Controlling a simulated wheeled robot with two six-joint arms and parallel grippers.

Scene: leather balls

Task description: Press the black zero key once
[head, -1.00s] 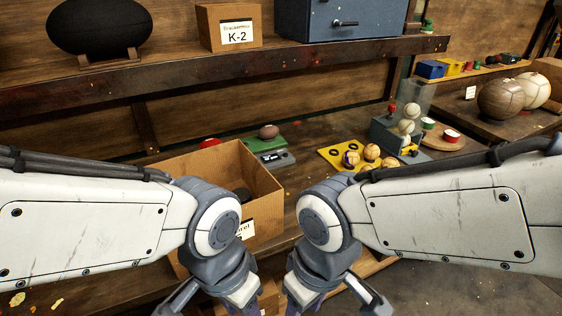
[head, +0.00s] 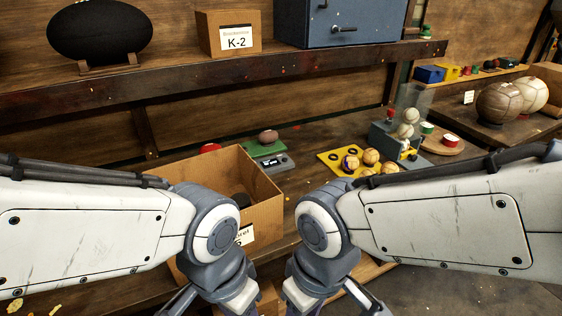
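A small grey scale (head: 280,166) with a dark display stands on the workbench, behind the open cardboard box. A green plate (head: 258,148) carrying a brown ball (head: 268,136) is just behind it. The black zero key is too small to make out on the scale. My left gripper (head: 208,304) and my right gripper (head: 334,302) hang low at the bottom edge, in front of the bench and well short of the scale. Their fingertips are cut off by the frame, so their opening does not show.
The open cardboard box (head: 262,212) stands between my grippers and the scale. Right of the scale are a yellow tray (head: 326,157) with several balls and a grey stand (head: 382,136). A shelf (head: 180,78) crosses above the bench. Some bench surface is clear right of the box.

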